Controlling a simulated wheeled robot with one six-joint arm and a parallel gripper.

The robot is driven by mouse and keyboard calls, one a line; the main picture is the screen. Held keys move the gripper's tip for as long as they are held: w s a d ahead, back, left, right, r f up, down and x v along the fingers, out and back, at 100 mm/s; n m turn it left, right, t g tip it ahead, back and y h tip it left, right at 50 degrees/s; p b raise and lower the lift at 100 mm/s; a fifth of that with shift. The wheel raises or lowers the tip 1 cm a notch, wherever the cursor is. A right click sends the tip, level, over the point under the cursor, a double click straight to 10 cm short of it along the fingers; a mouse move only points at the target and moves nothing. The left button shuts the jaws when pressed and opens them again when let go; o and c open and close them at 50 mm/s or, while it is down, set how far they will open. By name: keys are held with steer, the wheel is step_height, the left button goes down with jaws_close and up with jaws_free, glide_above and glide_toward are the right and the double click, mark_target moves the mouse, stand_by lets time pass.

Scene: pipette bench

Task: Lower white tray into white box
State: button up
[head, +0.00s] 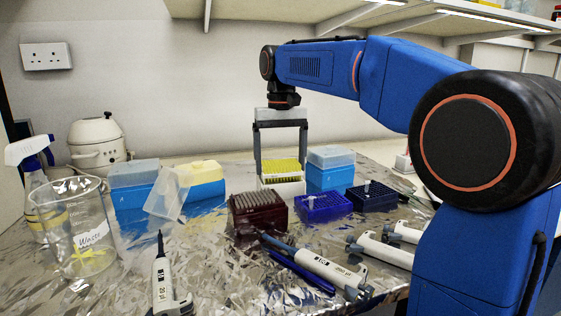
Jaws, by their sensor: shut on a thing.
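My gripper (281,170) reaches straight down at the middle of the bench, its two long grey fingers spread to either side of a white tray (284,179). It is shut on this tray, which carries rows of yellow pipette tips. The white box (283,188) is directly below the tray, at the fingertips, behind the dark red tip rack. Tray and box look nearly merged, and I cannot tell how far the tray is inside the box. The box's lower front is partly hidden by the dark red rack.
A dark red tip rack (257,215) stands in front, with blue racks (322,207) to its right. A blue box (331,170) is close behind right. A blue box with a yellow top (204,180) is left. Pipettes (322,268) and a beaker (80,235) occupy the foreground.

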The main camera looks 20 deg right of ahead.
steer(key=shift+f, duration=0.4)
steer(key=shift+f, duration=0.2)
steer(key=o, duration=1)
step_height(320, 180, up, 12)
